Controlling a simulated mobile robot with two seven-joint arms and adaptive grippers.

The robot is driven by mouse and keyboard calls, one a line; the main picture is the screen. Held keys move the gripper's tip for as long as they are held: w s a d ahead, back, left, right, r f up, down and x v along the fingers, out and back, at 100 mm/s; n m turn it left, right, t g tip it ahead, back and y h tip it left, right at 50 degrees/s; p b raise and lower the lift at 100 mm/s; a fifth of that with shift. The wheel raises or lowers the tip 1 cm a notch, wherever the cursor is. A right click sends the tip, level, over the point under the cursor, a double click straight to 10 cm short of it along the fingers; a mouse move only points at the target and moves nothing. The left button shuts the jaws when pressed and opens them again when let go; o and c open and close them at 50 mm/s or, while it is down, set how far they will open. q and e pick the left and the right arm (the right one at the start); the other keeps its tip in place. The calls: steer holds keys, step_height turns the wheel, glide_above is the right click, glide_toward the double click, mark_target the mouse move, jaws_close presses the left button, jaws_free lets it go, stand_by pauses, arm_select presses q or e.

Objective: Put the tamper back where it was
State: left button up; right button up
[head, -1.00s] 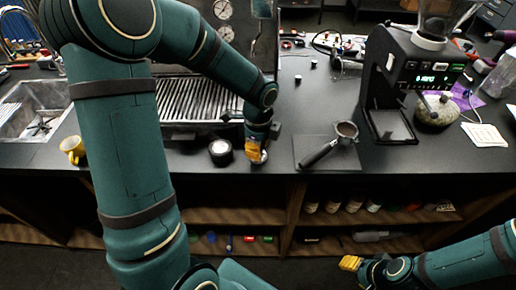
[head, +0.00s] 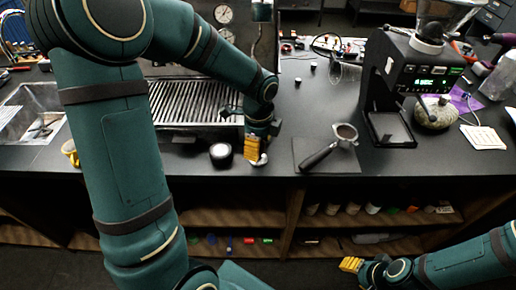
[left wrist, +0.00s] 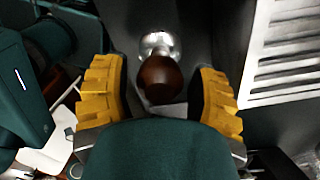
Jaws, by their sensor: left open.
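The tamper (left wrist: 158,78) shows in the left wrist view, with a dark reddish-brown handle and a shiny metal part beyond it. My left gripper (left wrist: 158,95) is open, with its yellow fingers on either side of the handle and a dark gap showing on each side. In the head view my left gripper (head: 257,150) is low over the black counter (head: 180,160), in front of the espresso machine. There the tamper is mostly hidden by the fingers. My right gripper (head: 350,264) is low at the bottom right, away from the counter; its finger gap is unclear.
A round black item with a pale top (head: 220,153) stands just left of my left gripper. A portafilter (head: 343,133) lies on a dark mat (head: 309,153) to the right. A grinder (head: 410,85) stands farther right. The slatted drip tray (head: 195,100) is behind.

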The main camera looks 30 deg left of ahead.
arm_select(q)
step_height(320, 180, up, 10)
steer(key=shift+f+p, duration=0.15)
steer(key=shift+p, duration=0.7)
arm_select(e)
steer(key=shift+w+d+r, duration=0.1)
steer(key=shift+w+r, duration=0.1)
steer(key=shift+r, duration=0.3)
steer(key=shift+w+r, duration=0.15)
steer(key=shift+r, duration=0.35)
steer(key=shift+s, duration=0.1)
